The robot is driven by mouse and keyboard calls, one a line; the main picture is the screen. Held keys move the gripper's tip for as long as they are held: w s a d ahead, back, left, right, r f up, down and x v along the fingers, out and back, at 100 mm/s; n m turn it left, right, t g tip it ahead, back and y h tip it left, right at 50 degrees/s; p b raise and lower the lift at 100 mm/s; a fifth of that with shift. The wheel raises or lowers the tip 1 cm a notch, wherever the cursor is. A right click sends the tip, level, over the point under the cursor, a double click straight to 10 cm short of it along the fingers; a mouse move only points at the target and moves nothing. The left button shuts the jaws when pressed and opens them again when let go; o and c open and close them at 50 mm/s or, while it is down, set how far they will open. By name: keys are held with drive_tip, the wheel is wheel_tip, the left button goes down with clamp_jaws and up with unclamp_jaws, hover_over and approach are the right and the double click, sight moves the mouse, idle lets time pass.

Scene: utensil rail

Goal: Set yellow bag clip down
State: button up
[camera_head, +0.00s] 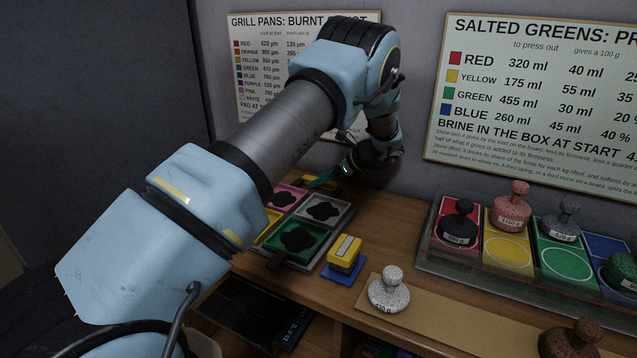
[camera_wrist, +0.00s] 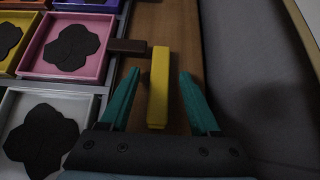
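The yellow bag clip (camera_wrist: 159,84) shows in the wrist view as a long yellow bar over the brown wooden surface. It lies between the two teal fingers of my gripper (camera_wrist: 159,75), with a visible gap on each side. The fingers are apart and do not appear to touch it. I cannot tell its exact height above the wood. In the head view, my gripper (camera_head: 325,179) is low near the wall, behind the pans. A bit of yellow shows beside its teal finger there, mostly hidden.
A tray of coloured square pans, including a pink one (camera_wrist: 67,44) and a white one (camera_wrist: 40,130), lies left of the clip. A dark handle (camera_wrist: 127,46) sticks out close to it. The grey wall (camera_wrist: 245,70) is close on the right. A yellow block (camera_head: 344,251) stands on a blue base.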

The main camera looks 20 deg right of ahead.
clamp_jaws()
drive_tip(key=shift+r, duration=0.15)
idle(0.4)
